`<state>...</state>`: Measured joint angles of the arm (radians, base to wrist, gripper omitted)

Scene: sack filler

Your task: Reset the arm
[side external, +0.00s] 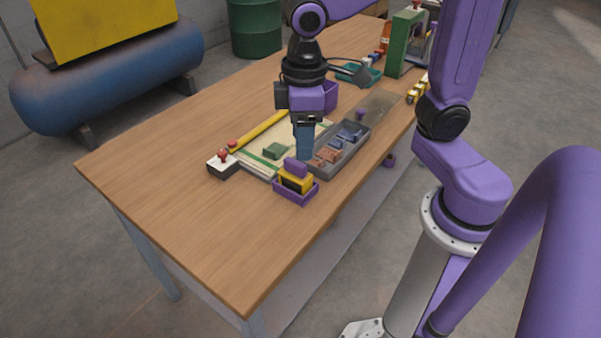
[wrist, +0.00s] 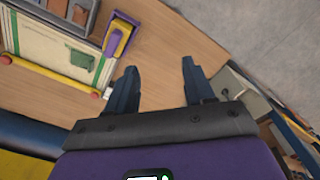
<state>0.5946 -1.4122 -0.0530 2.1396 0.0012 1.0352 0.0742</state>
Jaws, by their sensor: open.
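My gripper (side external: 304,150) hangs over the wooden workbench (side external: 150,170), with its blue-grey fingers pointing down in the side view. It is near the grey divided tray (side external: 348,150) and the purple tray (side external: 300,193) holding a yellow and black item. In the wrist view the two fingers (wrist: 158,85) are spread apart with bare bench and floor between and beyond them. Nothing is held.
A pale green-striped sack or board (side external: 262,165) with a green block lies beside a yellow bar (side external: 262,130). A small box with a red knob (side external: 222,164) stands nearby. A green press (side external: 404,45) stands at the far end. The bench's near left is clear.

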